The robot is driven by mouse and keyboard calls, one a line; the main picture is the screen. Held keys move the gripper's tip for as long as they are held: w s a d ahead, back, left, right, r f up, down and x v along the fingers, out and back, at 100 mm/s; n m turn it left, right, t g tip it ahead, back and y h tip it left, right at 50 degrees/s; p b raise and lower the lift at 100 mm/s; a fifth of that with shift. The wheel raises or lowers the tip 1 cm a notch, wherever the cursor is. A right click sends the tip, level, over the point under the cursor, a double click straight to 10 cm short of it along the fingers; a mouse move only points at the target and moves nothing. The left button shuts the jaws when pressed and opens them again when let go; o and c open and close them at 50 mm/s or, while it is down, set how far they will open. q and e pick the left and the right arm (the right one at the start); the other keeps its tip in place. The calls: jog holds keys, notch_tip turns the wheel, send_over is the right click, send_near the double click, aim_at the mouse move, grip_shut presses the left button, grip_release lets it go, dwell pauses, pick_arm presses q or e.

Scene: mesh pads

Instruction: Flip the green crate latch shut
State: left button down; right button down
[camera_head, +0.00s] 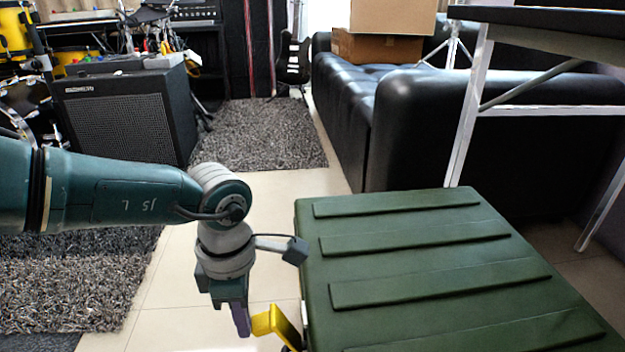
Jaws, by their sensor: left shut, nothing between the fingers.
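The green crate (425,255) stands at the lower right, with a closed-looking ribbed lid. A yellow latch (277,325) juts out from the crate's left side near the bottom of the picture. Its lower end and mount are partly cut off or hidden. My left gripper (242,322) points down just left of the latch, its fingers shut and empty. The fingers are close to the latch's left edge; I cannot tell whether they touch it. My right gripper is not in view.
A black sofa (480,130) stands behind the crate, with cardboard boxes (377,47) on it. A table with a metal leg (468,110) is at the right. A black amplifier (125,115) and drums stand at the left. Pale floor tiles (265,180) lie clear left of the crate.

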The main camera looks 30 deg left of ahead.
pick_arm(q)
jog(key=shift+w+d+r+g+y, duration=0.4)
jog(key=shift+w+r+y, duration=0.1)
jog(key=shift+y, duration=0.2)
jog(key=shift+d+r+b, duration=0.2)
jog(key=shift+d+b, duration=0.05)
jog(key=shift+b, duration=0.1)
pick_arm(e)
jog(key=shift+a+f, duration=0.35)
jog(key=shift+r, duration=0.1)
pick_arm(q)
jog(key=shift+r+p, duration=0.8)
jog(key=shift+r, duration=0.05)
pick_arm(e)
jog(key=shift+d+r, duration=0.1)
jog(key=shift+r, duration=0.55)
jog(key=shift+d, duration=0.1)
pick_arm(q)
jog(key=shift+f, duration=0.1)
